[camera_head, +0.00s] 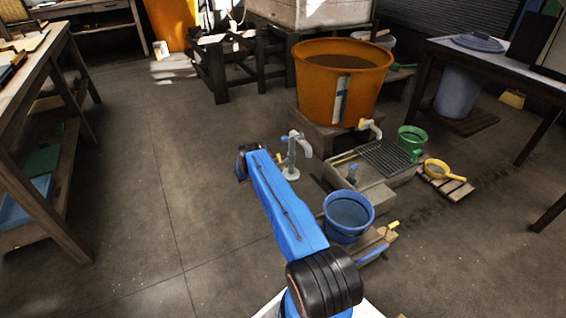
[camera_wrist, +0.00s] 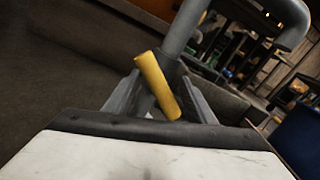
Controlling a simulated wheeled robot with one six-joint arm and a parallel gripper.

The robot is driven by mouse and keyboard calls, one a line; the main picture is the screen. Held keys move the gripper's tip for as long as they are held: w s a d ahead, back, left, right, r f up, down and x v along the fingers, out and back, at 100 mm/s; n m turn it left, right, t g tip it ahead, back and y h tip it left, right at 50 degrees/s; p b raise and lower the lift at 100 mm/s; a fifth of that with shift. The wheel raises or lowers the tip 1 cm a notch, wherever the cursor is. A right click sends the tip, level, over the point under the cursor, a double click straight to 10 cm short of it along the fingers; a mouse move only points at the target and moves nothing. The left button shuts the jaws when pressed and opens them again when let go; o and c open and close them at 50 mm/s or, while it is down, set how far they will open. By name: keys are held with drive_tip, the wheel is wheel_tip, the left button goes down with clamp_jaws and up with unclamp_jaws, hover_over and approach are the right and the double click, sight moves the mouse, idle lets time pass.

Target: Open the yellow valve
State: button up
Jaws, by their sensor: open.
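The yellow valve handle (camera_wrist: 158,86) is a short bar in the middle of the wrist view, tilted from upper left to lower right. It sits in front of a grey pipe (camera_wrist: 184,28) whose spout bends over at upper right. My gripper (camera_wrist: 161,80) is open, with one grey finger on each side of the handle. I cannot tell whether either finger touches it. In the head view the grey tap (camera_head: 297,148) stands just beyond my blue arm, and my fingers are not clearly visible there.
An orange tub (camera_head: 310,85) with a pale tap (camera_head: 371,127) stands behind. The floor to the left is clear up to a bench.

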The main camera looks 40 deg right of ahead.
drive_tip(key=shift+s+d, duration=0.1)
drive_tip(key=shift+d, duration=0.3)
clamp_jaws()
drive_tip(key=shift+m, duration=0.3)
drive_tip(key=m, duration=0.5)
drive_tip(key=shift+s+f, duration=0.1)
drive_tip(key=c, duration=1)
unclamp_jaws()
drive_tip(key=shift+m, duration=2.4)
drive_tip(key=shift+o, duration=0.3)
